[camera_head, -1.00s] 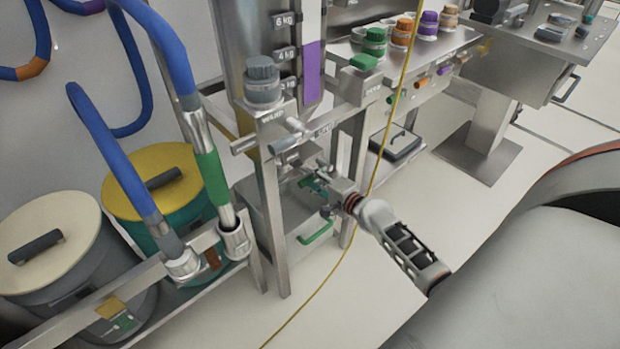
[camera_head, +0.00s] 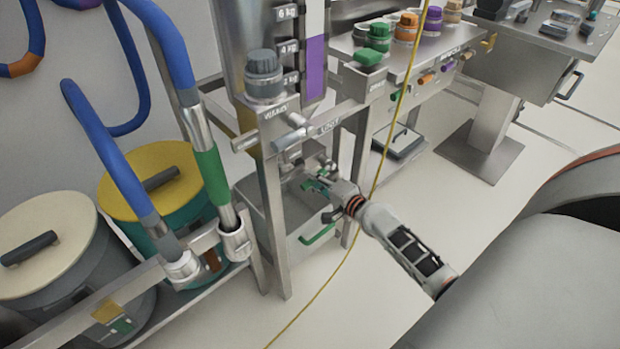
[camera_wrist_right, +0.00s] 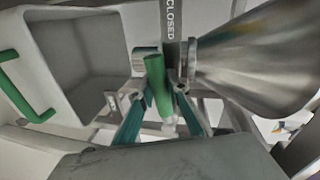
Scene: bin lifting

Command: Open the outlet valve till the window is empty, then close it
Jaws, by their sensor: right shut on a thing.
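The hopper (camera_head: 236,35) has an upright window (camera_head: 315,66) with kg marks beside it. Purple fills the window's lower part to slightly above the 4 kg mark; above that it is pale. In the right wrist view, the green outlet valve handle (camera_wrist_right: 156,82) lies between the teal fingers of my right gripper (camera_wrist_right: 160,100), which is shut on it. A CLOSED label shows just beyond the handle. In the head view my right gripper (camera_head: 322,186) is under the hopper frame, where the handle is mostly hidden. My left gripper is not in view.
A steel bin with a green handle (camera_head: 317,235) stands low under the hopper; it also shows in the right wrist view (camera_wrist_right: 80,45). A steel cone (camera_wrist_right: 255,60) is close on the right there. A yellow cable (camera_head: 375,180) hangs near my right arm. Lidded drums (camera_head: 150,180) stand left.

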